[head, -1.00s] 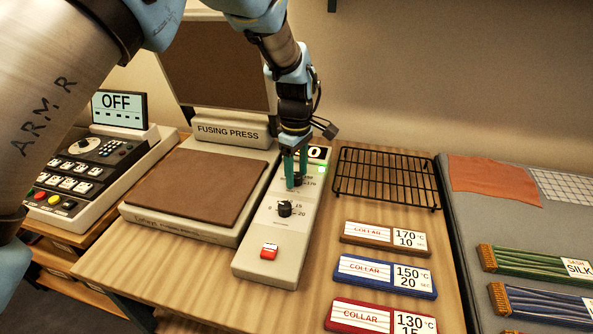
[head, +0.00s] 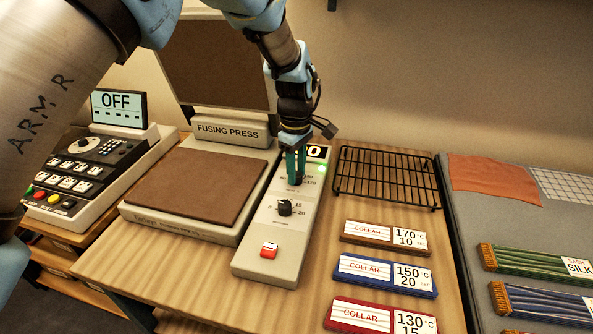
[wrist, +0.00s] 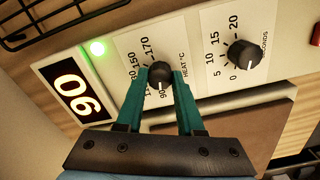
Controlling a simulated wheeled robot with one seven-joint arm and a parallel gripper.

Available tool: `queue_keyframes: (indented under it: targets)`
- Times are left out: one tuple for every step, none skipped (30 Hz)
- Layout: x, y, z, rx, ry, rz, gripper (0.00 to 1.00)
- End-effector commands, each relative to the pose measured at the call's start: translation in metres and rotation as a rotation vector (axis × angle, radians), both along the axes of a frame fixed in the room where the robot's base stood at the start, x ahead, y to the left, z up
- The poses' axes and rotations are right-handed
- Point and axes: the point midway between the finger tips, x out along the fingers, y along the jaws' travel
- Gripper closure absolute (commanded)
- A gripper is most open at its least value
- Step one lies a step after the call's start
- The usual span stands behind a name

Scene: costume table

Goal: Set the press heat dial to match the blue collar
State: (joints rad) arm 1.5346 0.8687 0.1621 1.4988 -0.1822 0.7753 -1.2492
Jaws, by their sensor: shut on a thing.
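My gripper (head: 296,178) is shut on the black heat dial (wrist: 160,74), one teal finger on each side. In the wrist view the dial's white mark points toward the 90 end of its scale. The display (wrist: 75,92) beside it reads 90; in the head view it is partly hidden by my gripper. The blue collar (head: 385,275) lies right of the press, and its card reads 150 °C, 20 seconds. The fusing press (head: 235,130) stands open with its brown pad facing up.
The seconds dial (head: 284,208) and a red switch (head: 269,251) sit nearer on the same panel. A black wire rack (head: 387,178) stands to the right. Brown (head: 385,238) and red (head: 380,316) collars lie around the blue one. A machine reading OFF (head: 118,108) is at left.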

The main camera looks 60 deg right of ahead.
Motion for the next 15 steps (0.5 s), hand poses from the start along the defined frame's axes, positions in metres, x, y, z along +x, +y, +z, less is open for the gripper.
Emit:
queue_keyframes:
  targets:
    - [0.0009, -0.0004, -0.0002, -0.002, -0.001, -0.018, 1.00]
    - [0.0011, -0.0005, -0.0003, -0.002, -0.001, -0.032, 1.00]
    - [0.0013, -0.0005, -0.0004, -0.002, -0.002, -0.054, 1.00]
    - [0.0012, -0.0006, -0.0005, -0.002, -0.001, -0.071, 1.00]
    - [0.0010, -0.0006, -0.0007, -0.002, -0.001, -0.092, 1.00]
    - [0.0008, -0.0007, -0.0008, -0.002, -0.001, -0.121, 1.00]
    - [0.0010, -0.0006, -0.0010, -0.002, -0.001, -0.144, 1.00]
    - [0.0013, -0.0005, -0.0011, -0.001, -0.001, -0.169, 1.00]
    - [0.0014, -0.0005, -0.0013, -0.001, -0.001, -0.203, 1.00]
    - [0.0013, -0.0005, -0.0014, -0.001, -0.001, -0.229, 1.00]
    - [0.0014, -0.0004, -0.0014, -0.001, -0.002, -0.257, 1.00]
    - [0.0015, -0.0004, -0.0015, -0.001, -0.001, -0.295, 1.00]
    - [0.0013, -0.0004, -0.0014, -0.001, 0.000, -0.324, 1.00]
    - [0.0011, -0.0004, -0.0014, -0.001, -0.001, -0.352, 1.00]
    - [0.0015, -0.0004, -0.0012, -0.001, -0.001, -0.391, 1.00]
